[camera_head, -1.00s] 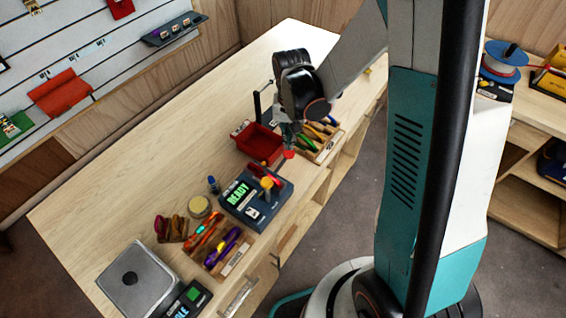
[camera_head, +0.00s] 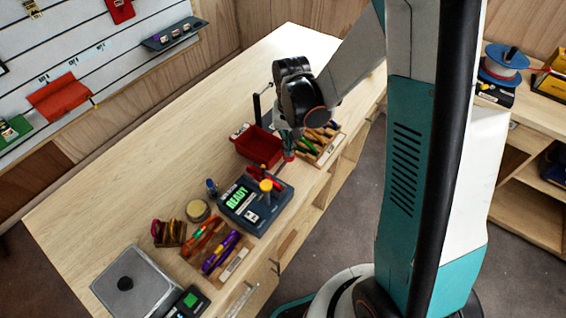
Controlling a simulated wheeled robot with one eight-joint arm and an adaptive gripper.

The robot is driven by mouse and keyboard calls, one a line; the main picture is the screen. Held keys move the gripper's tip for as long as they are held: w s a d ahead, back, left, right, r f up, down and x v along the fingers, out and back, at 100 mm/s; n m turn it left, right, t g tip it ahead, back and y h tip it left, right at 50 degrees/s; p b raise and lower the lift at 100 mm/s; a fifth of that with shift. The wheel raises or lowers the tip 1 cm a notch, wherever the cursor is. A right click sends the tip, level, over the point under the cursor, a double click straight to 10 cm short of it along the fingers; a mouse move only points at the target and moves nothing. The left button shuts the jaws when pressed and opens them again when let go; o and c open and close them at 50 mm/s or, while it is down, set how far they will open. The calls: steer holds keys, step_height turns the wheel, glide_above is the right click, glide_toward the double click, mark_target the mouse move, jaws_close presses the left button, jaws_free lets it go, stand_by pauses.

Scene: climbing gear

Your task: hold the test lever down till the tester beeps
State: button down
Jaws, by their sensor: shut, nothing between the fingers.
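The tester (camera_head: 240,218) is a dark blue box on the bench, with a lit green screen (camera_head: 236,197) reading READY. A yellow-topped post (camera_head: 266,186) stands on it. A red bar (camera_head: 254,171) shows at its far edge; I cannot tell whether this is the test lever. My gripper (camera_head: 289,154) is shut and empty, pointing down just beyond the tester's far right corner. A small red piece shows at its fingertips; I cannot tell what it belongs to or whether they touch it. My wrist hides part of the bench behind.
A red bin (camera_head: 258,147) stands close left of my gripper. A wooden tray of coloured tools (camera_head: 325,141) lies close right. In front are a tape roll (camera_head: 198,210), a tray of slings (camera_head: 210,263) and a metal scale (camera_head: 133,282). The bench's far left is clear.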

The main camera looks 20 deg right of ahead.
steer(key=shift+f+b, duration=2.5)
steer(key=shift+f, duration=0.3)
steer(key=shift+r, duration=0.15)
steer(key=shift+r+p, duration=3.1)
steer(key=shift+r, duration=1.6)
steer(key=shift+s+r+b, duration=0.25)
steer(key=shift+r+b, duration=0.25)
steer(key=s+r+n+t+b, duration=0.2)
steer(key=s+r+t+b, duration=0.1)
steer(key=s+b, duration=0.2)
steer(key=s+r+n+t+b, duration=0.2)
steer(key=s+r+t+b, duration=0.1)
steer(key=s, duration=0.6)
steer(key=shift+s+n+t+b, duration=0.25)
steer(key=shift+n+t+b, duration=0.25)
steer(key=shift+b, duration=0.65)
